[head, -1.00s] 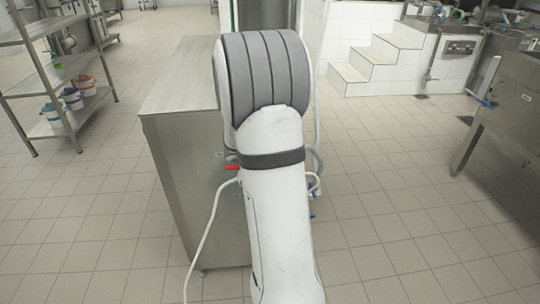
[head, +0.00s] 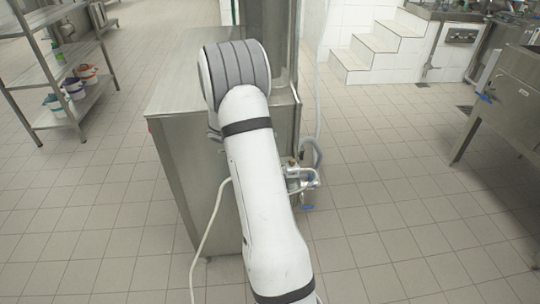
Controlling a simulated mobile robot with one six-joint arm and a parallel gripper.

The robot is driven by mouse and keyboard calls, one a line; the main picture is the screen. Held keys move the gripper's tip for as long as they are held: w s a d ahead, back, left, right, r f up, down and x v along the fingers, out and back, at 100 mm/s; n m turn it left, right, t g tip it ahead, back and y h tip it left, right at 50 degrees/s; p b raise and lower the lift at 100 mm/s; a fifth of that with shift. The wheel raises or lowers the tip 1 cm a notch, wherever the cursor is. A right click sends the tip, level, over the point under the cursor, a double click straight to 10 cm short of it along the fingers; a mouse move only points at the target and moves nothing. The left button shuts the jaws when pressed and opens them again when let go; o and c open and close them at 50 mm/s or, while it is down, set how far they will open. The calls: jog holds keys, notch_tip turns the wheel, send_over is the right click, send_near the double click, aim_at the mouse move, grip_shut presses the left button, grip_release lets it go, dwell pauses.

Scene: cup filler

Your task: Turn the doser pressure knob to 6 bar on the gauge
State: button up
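My arm reaches forward over the middle of the head view and hides much of the steel machine cabinet (head: 178,88) behind it. My gripper is out of sight behind the arm. A cluster of pipe fittings with blue handles (head: 303,178) sits low at the cabinet's right side, just right of my arm. I cannot make out the doser pressure knob or the gauge, so no reading shows.
A grey hose (head: 317,75) runs down at the cabinet's right, and a pale cable (head: 207,225) hangs at its front. A steel shelf rack (head: 55,60) stands left, a steel table (head: 515,90) right. White steps (head: 375,45) are at the back. The tiled floor between is clear.

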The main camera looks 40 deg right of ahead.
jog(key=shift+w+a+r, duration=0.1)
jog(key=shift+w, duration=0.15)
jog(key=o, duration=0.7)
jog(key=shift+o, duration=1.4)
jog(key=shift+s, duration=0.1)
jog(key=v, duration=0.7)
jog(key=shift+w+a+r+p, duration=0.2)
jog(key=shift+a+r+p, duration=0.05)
jog(key=shift+p, duration=0.15)
